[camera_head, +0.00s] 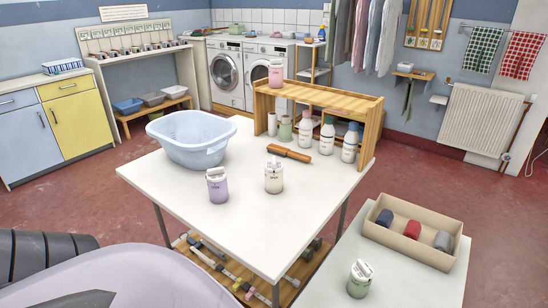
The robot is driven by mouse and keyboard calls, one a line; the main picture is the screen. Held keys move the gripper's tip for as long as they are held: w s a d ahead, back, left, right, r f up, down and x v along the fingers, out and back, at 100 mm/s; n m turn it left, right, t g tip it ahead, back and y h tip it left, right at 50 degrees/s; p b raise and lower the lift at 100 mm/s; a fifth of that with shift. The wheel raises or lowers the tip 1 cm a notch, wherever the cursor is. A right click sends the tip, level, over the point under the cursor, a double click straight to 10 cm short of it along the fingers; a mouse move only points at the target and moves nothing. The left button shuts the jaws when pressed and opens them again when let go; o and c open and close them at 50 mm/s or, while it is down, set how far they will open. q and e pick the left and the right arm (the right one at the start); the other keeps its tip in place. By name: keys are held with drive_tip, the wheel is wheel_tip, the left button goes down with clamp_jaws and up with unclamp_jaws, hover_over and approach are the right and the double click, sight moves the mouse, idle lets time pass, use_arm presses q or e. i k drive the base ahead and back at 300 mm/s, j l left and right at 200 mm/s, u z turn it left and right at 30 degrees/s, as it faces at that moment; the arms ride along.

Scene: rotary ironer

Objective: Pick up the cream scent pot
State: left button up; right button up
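The cream scent pot (274,180) stands upright near the middle of the white table (250,235), with a pale lid and a small dark label. A lilac scent pot (218,189) of like shape stands close to its left, apart from it. A green pot (359,281) stands on the lower right white table, and a pink one (276,76) stands on top of the wooden shelf. Neither of my grippers is in view.
A blue basin (190,138) stands on the table's left part. Several bottles stand by the wooden shelf (345,100). A cardboard box (415,232) of rolls is at right. The table front is clear.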

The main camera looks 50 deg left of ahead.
sight(273, 183)
drive_tip(key=u, duration=1.55)
